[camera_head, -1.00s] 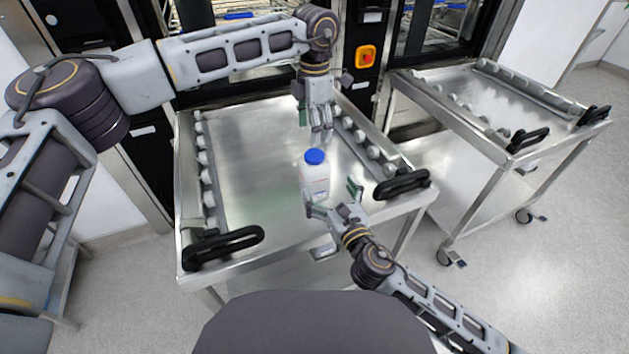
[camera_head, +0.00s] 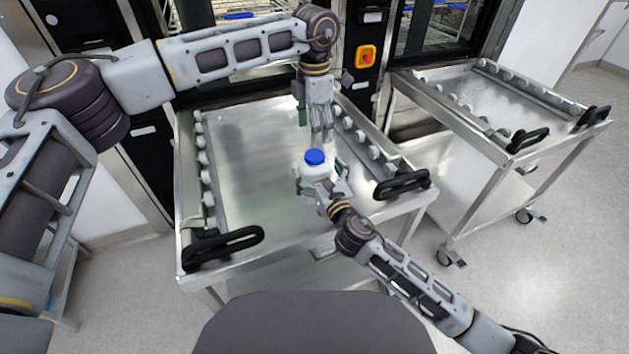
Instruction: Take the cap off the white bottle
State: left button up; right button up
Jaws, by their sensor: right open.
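The white bottle (camera_head: 318,172) stands upright on the steel trolley with its blue cap (camera_head: 315,157) on top. My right gripper (camera_head: 318,178) comes from the lower right with its fingers open around the bottle's body, hiding much of its lower part. I cannot tell whether the fingers touch it. My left gripper (camera_head: 319,136) points down from above, its fingertips just behind and above the blue cap, apart from the cap as far as I can see. Its finger gap is too small to judge.
The steel trolley (camera_head: 255,140) has roller rails along both sides and black handles (camera_head: 222,246) at its front corners. A second trolley (camera_head: 480,105) stands to the right. Washer machines with a red-and-yellow switch (camera_head: 366,57) stand behind. The trolley top left of the bottle is clear.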

jog(key=c, duration=1.7)
pick_arm(q)
jog(key=shift+f, duration=0.25)
pick_arm(e)
jog(key=c, duration=0.4)
pick_arm(q)
jog(key=shift+s+d+f, duration=0.1)
jog(key=shift+d+m, duration=0.1)
jog(key=shift+m, duration=0.9)
jog(key=m, duration=0.4)
jog(key=shift+r+m, duration=0.25)
jog(key=shift+m, duration=0.05)
jog(key=m, duration=0.6)
jog(key=shift+r+m, duration=0.1)
jog(key=shift+m, duration=0.3)
jog(key=m, duration=0.6)
jog(key=shift+m, duration=0.4)
jog(key=m, duration=0.6)
jog(key=shift+a+m, duration=0.2)
jog(key=shift+m, duration=0.1)
